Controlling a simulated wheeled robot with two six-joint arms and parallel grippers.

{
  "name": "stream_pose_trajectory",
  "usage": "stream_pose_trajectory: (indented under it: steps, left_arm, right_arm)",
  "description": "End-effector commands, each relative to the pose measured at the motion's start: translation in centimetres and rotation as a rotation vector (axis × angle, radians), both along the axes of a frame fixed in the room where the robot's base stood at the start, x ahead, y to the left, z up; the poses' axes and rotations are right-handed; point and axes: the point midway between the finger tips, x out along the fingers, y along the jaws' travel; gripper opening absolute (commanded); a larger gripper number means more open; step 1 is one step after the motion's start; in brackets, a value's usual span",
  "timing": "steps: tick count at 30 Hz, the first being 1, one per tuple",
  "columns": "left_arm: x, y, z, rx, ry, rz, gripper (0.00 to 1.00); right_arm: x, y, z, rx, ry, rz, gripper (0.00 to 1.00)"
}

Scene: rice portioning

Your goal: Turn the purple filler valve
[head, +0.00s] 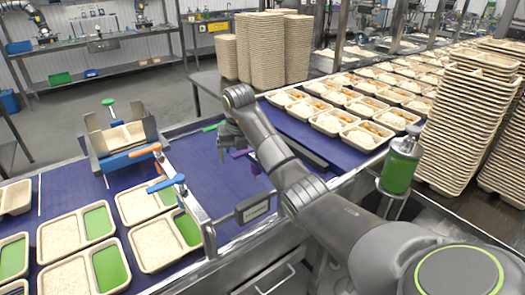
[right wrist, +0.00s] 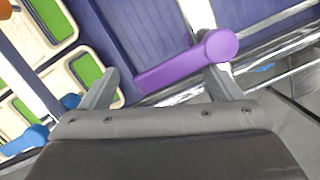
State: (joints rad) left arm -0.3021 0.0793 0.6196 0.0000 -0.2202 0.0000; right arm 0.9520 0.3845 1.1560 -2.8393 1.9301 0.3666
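The purple filler valve (head: 240,154) shows in the head view as a small purple bar just beside my right gripper (head: 228,143), partly hidden by it. In the right wrist view the purple valve handle (right wrist: 180,68) lies slantwise ahead of and between the fingers, its round knob end near the right finger. My right gripper (right wrist: 160,78) is open there, its two fingers spread wide. Whether a finger touches the handle cannot be told. My left gripper is not in the head view.
A blue conveyor (head: 212,185) runs under the gripper. Trays of rice and green filling (head: 62,237) stand at the left. A blue-handled valve (head: 166,184) and an orange-handled one (head: 144,152) are nearby. Tray stacks (head: 265,52) stand behind; a green canister (head: 398,172) is at the right.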

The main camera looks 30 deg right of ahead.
Motion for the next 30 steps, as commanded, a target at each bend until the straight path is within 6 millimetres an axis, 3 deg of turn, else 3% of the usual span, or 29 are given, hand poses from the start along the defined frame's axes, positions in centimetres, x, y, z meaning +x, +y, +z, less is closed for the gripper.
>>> stream_pose_trajectory:
  steps: [1, 16, 30]
  left_arm:
    - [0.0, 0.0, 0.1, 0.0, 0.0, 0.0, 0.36]
    - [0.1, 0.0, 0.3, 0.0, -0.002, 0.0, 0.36]
    - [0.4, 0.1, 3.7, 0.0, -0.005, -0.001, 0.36]
  right_arm:
    - [0.8, -0.5, 1.3, -0.019, -0.048, 0.005, 0.91]
    - [0.8, -0.8, 1.6, -0.022, -0.048, 0.001, 0.91]
    - [0.0, -0.4, 6.0, -0.021, -0.049, 0.001, 0.91]
